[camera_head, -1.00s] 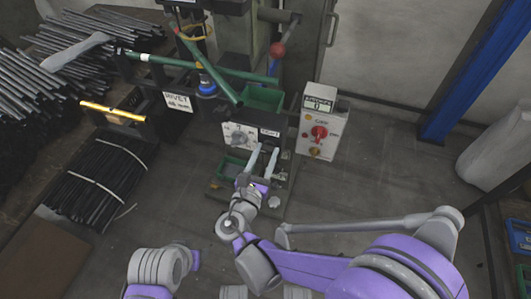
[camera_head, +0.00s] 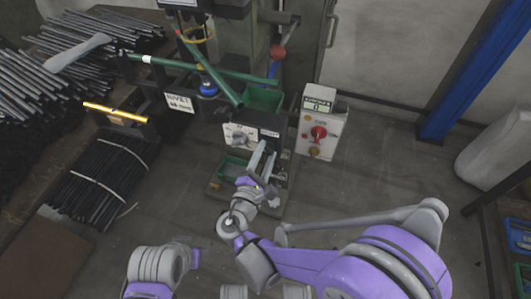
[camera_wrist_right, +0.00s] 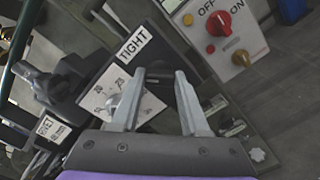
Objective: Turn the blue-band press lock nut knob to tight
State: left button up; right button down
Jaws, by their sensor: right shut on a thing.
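The press stands at the centre of the head view, with a blue band (camera_head: 208,88) on its column. On its front are a white dial plate (camera_head: 238,137) with a grey pointer and a label that reads TIGHT in the right wrist view (camera_wrist_right: 133,43). My right gripper (camera_head: 263,158) reaches to the press front just below the label. In the right wrist view its fingers (camera_wrist_right: 160,88) stand apart with the dark lock nut knob (camera_wrist_right: 159,73) between their tips, shut on it. The fingers hide part of the knob, so its turn is hard to tell.
A control box (camera_head: 318,130) with a red switch stands close right of the press. Bundles of dark rods (camera_head: 98,172) lie at the left. The floor to the right is clear up to the blue post (camera_head: 468,70).

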jog(key=m, duration=0.4)
jog(key=shift+m+p, duration=0.3)
jog(key=shift+m, duration=1.8)
jog(key=shift+r, duration=0.1)
jog(key=shift+c, duration=2)
grip_release()
jog(key=v, duration=1)
jog(key=shift+s+p, duration=0.3)
jog(key=shift+s, duration=0.05)
